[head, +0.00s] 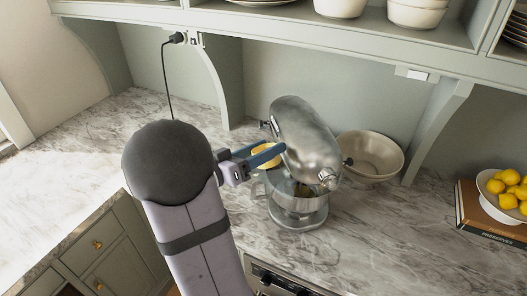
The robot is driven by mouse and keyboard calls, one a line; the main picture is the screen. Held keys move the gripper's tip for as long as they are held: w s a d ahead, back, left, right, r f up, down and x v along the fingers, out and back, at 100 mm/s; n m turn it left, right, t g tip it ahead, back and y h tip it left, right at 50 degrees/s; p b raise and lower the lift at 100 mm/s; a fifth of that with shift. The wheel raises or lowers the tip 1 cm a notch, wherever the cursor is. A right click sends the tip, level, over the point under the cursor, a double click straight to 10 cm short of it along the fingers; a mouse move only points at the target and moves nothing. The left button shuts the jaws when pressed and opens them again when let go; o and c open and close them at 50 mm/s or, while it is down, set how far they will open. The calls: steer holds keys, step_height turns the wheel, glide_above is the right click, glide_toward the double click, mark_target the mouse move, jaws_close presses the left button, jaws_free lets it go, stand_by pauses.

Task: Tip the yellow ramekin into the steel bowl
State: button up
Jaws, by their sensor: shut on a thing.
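The yellow ramekin (262,148) is held by my gripper (272,155), which is shut on it. The steel bowl (296,211) stands under the head of a steel stand mixer (305,140). The ramekin appears just above the bowl's back left rim, beside the mixer head. Something brownish shows inside the bowl, partly hidden by the mixer head.
A cream bowl (370,156) stands right of the mixer. A white bowl of lemons (508,190) sits on books (490,222) at the far right. A shelf (280,28) with dishes overhangs the back. The marble counter (75,160) is clear at left.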

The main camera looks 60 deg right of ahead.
stand_by(0.4)
steer(key=m+b, duration=0.2)
steer(key=shift+m+h+b, duration=0.3)
steer(key=shift+b, duration=0.05)
steer(key=shift+s+a+r+m+b, duration=0.1)
steer(key=shift+r+m+b, duration=0.4)
steer(key=shift+m+b, duration=0.6)
